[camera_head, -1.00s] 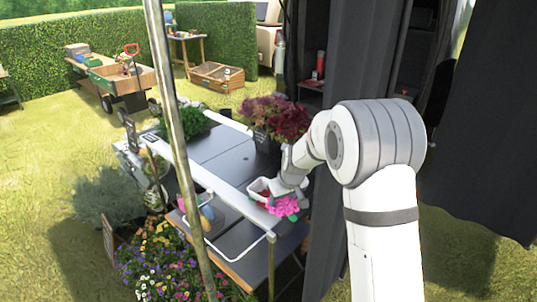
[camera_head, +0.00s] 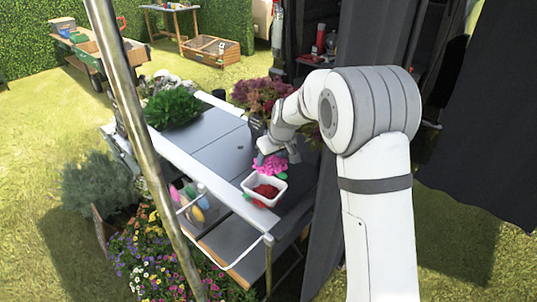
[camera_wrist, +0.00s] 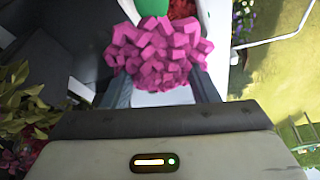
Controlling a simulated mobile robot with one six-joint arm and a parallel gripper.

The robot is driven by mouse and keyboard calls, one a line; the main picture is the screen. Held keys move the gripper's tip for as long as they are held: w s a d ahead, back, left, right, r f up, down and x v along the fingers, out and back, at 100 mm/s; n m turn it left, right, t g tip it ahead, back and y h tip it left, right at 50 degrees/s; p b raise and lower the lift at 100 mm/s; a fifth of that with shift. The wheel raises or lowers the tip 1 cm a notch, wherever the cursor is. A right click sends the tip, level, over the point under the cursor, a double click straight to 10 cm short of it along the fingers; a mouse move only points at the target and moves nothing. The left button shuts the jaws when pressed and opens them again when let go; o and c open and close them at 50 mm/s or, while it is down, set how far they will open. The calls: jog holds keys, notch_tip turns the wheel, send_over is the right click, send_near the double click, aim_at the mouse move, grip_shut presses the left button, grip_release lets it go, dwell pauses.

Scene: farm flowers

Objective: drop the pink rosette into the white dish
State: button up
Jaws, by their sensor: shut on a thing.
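The pink rosette (camera_head: 270,166) is a bumpy flower head held in my gripper (camera_head: 271,155). It hangs just behind the white dish (camera_head: 262,200) in the head view, close to its far rim. In the wrist view the rosette (camera_wrist: 158,52) sits between the two fingers of my gripper (camera_wrist: 160,80), which is shut on it. The dish is a square white tub with something red inside. Its height relative to the rosette is hard to tell.
A dark red and purple flowering plant (camera_head: 262,97) stands behind my gripper. A green leafy plant (camera_head: 173,108) stands at the far left of the grey table (camera_head: 215,152).

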aim_at(271, 163)
jog(key=shift+a+f+b, duration=0.1)
jog(key=shift+f+b, duration=0.65)
jog(key=shift+f, duration=1.2)
jog(key=shift+s, duration=0.1)
jog(key=o, duration=1)
jog(key=shift+o, duration=0.2)
jog(key=shift+r, duration=0.1)
jog(key=b+v, duration=0.1)
jog(key=v, duration=0.6)
jog(key=shift+s+r, duration=0.15)
jog(key=shift+r, duration=0.15)
